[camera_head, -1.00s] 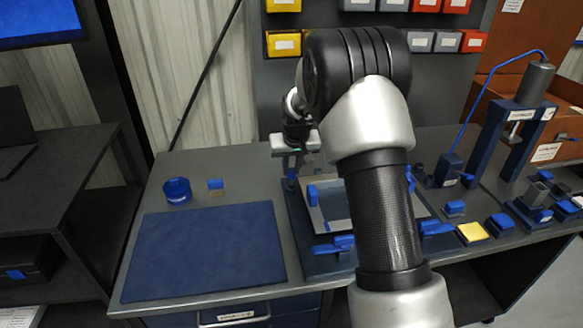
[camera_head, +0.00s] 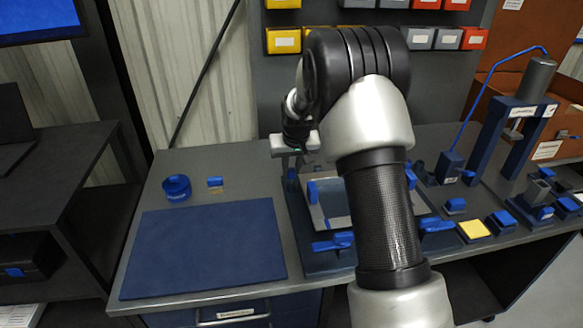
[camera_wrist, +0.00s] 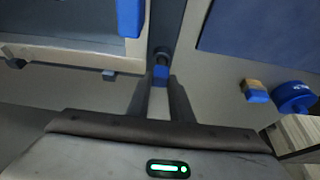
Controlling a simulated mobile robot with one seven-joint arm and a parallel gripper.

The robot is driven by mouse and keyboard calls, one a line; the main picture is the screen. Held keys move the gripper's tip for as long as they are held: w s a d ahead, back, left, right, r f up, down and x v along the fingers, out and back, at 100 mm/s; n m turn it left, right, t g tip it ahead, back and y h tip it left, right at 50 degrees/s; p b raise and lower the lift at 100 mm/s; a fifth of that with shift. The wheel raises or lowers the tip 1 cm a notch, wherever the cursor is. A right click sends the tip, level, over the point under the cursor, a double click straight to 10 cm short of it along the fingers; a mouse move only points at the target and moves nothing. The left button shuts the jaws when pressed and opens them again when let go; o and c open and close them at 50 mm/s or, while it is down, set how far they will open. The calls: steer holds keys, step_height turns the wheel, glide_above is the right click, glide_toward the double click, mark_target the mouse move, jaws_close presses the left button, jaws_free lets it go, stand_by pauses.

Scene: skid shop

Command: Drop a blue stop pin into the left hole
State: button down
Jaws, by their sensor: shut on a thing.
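My gripper (camera_wrist: 160,86) is shut on a small blue stop pin (camera_wrist: 160,73), which sits between its fingertips. In the head view my gripper (camera_head: 291,166) points down over the far left corner of the dark blue fixture (camera_head: 296,232). A dark round feature (camera_wrist: 162,54) lies just beyond the pin in the wrist view. I cannot tell whether it is the left hole, or whether the pin's tip is inside it. A pale plate (camera_head: 317,217) lies on the fixture, with a blue block (camera_head: 312,192) at its left edge. My arm hides much of the fixture.
A blue mat (camera_head: 205,252) covers the front left of the bench. A round blue container (camera_head: 177,188) and a small blue-and-tan brush-like item (camera_head: 216,184) stand behind it. A press (camera_head: 520,110) and several small blue-topped blocks are at the right. Bins hang behind.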

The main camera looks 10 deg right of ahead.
steer(key=shift+f+b, duration=0.55)
steer(key=shift+f, duration=0.15)
stand_by(0.8)
steer(key=c, duration=1.1)
jaws_free()
steer(key=shift+r, duration=0.1)
steer(key=shift+r+p, duration=2.1)
steer(key=shift+r, duration=1.35)
